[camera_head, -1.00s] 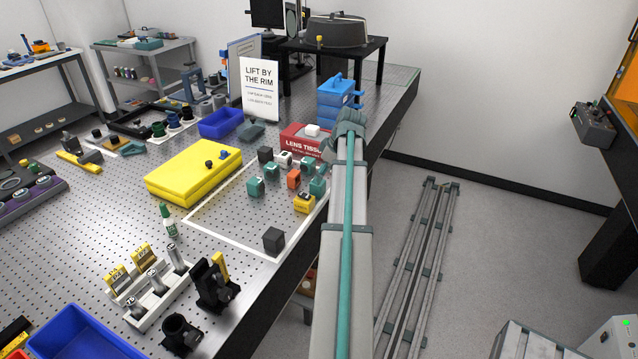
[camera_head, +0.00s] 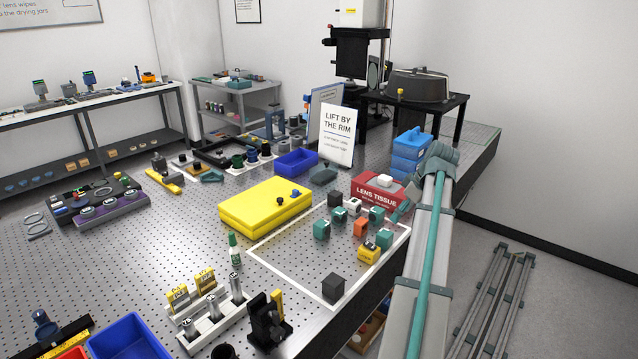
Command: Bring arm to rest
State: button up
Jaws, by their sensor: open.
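My arm (camera_head: 428,250) shows as a long grey link with a teal strip, rising from the bottom edge at the right of the table to a rounded grey joint (camera_head: 440,157). The joint appears in front of the blue stacked boxes (camera_head: 408,150) at the table's right side.
The perforated table (camera_head: 150,270) holds a yellow case (camera_head: 262,207), a red lens tissue box (camera_head: 372,197), small coloured blocks in a white outline, a blue bin (camera_head: 128,338) and a sign (camera_head: 338,135). Open floor with metal rails (camera_head: 492,305) lies to the right.

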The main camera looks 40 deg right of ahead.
aim_at(386, 233)
jog(key=p+x, duration=0.2)
jog(key=x, duration=1)
jog(key=shift+s+f, duration=0.1)
jog(key=shift+r, duration=0.25)
